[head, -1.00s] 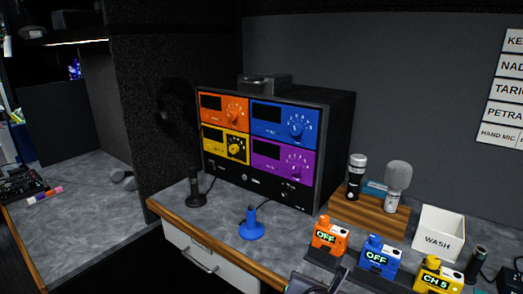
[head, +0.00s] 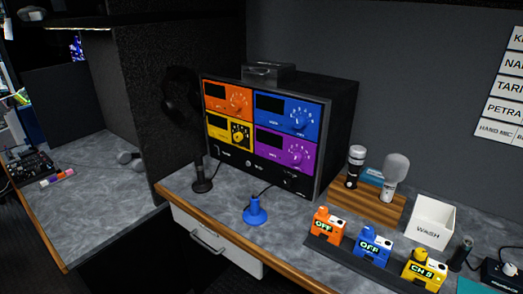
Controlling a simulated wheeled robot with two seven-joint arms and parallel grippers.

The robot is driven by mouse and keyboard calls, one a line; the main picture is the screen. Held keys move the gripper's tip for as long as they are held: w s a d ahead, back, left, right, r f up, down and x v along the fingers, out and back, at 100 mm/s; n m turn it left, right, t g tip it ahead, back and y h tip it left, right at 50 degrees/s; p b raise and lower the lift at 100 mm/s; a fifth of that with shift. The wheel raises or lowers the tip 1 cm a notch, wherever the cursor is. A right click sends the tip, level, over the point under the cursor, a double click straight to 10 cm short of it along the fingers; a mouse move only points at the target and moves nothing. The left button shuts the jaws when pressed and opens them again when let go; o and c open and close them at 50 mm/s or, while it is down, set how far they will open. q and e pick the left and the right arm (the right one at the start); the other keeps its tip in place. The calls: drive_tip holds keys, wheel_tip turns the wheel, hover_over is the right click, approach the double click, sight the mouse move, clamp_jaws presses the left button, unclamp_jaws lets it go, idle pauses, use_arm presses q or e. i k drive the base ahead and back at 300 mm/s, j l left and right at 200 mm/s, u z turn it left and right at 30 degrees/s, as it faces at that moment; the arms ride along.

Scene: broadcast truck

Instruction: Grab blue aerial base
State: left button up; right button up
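The blue aerial base (head: 255,211) stands upright on the grey counter (head: 228,200), near its wooden front edge. It has a round blue foot and a short stem, and a thin dark cable runs behind it. Neither of my grippers shows in the head view, so nothing of mine is seen touching the base.
A rack (head: 338,140) with orange, blue, yellow and purple panels stands behind the base. A black stand (head: 202,184) is to its left. Orange (head: 326,226), blue (head: 374,246) and yellow (head: 423,270) packs stand to the right, before a white WASH box (head: 432,228).

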sight(254, 216)
drive_tip(key=i+j+z, duration=0.2)
drive_tip(key=i+j, duration=0.15)
drive_tip(key=j, duration=0.3)
drive_tip(key=i+j+z, duration=0.1)
drive_tip(key=j, duration=0.2)
drive_tip(key=i+j+z, duration=0.15)
drive_tip(key=j, duration=0.2)
drive_tip(key=i+j+z, duration=0.1)
drive_tip(key=j, duration=0.3)
drive_tip(key=i+j+z, duration=0.1)
drive_tip(key=j, duration=0.25)
drive_tip(key=i+j+z, duration=0.1)
drive_tip(key=j, duration=0.3)
drive_tip(key=i, duration=0.1)
